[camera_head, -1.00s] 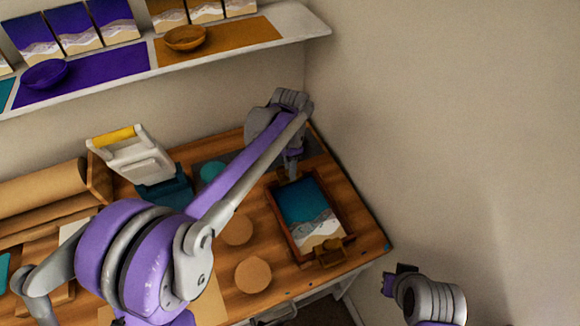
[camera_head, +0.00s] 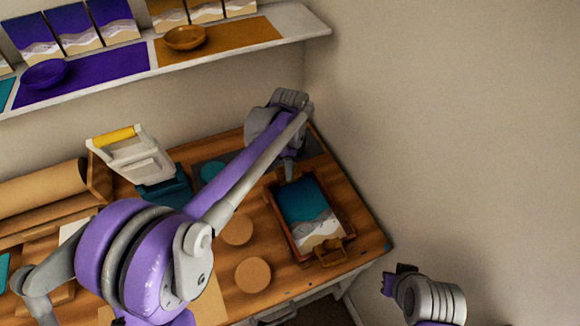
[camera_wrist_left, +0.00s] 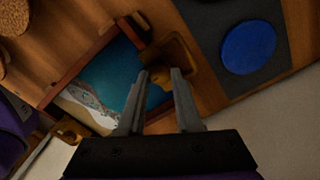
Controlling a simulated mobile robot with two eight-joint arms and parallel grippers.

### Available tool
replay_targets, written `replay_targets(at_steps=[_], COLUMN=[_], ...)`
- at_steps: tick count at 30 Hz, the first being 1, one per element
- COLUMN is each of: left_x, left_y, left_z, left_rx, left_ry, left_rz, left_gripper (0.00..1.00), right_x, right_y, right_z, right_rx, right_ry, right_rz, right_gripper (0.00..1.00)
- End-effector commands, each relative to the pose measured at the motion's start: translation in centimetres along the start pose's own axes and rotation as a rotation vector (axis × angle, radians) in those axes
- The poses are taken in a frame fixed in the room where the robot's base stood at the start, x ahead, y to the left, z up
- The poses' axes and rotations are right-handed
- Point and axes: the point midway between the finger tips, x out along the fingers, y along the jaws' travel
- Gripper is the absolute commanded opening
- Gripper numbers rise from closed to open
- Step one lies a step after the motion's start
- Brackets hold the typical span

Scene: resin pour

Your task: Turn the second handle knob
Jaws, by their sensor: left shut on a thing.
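A wooden tray (camera_head: 344,222) holds a teal, white and sand-coloured wave picture (camera_head: 310,215) on the bench. One brass handle (camera_head: 331,252) is on its near end. The far-end handle (camera_wrist_left: 182,55) shows in the left wrist view, with its small knob (camera_wrist_left: 160,76) between the fingertips. My left gripper (camera_head: 289,172) reaches down over the far end of the tray. In the left wrist view its two fingers (camera_wrist_left: 155,88) are shut on the knob. My right gripper (camera_head: 397,280) is off the bench at the lower right, its jaws unclear.
Two round cork discs (camera_head: 253,275) lie left of the tray. A white stand with a yellow bar (camera_head: 130,155) stands further left. Walls close the back and right.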

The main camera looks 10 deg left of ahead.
Motion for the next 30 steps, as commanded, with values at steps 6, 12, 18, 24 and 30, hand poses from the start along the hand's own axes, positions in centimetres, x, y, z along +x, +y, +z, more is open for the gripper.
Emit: replay_targets(at_steps=[6,12,18,24,30], left_x=[0.0,0.0,0.0,-0.3,-3.1], left_y=[0.0,0.0,0.0,0.0,0.0], left_z=[0.0,0.0,0.0,0.0,0.0], left_rx=[0.000,-0.001,-0.001,-0.001,0.000], left_ry=[0.000,0.000,0.000,0.000,0.000], left_rz=[0.000,0.000,0.000,0.000,0.000], left_gripper=[0.00,0.53,0.64,0.64,0.64], right_x=[0.0,0.0,0.0,0.0,-0.3], right_y=[0.0,0.0,0.0,0.0,0.0], right_z=[0.0,0.0,0.0,0.0,-0.2], right_rx=[0.000,0.000,0.000,0.000,0.000], right_ry=[0.000,0.000,0.000,0.000,0.001], right_rz=[0.000,0.000,0.000,0.000,0.000], right_gripper=[0.00,0.00,0.00,0.00,0.00])
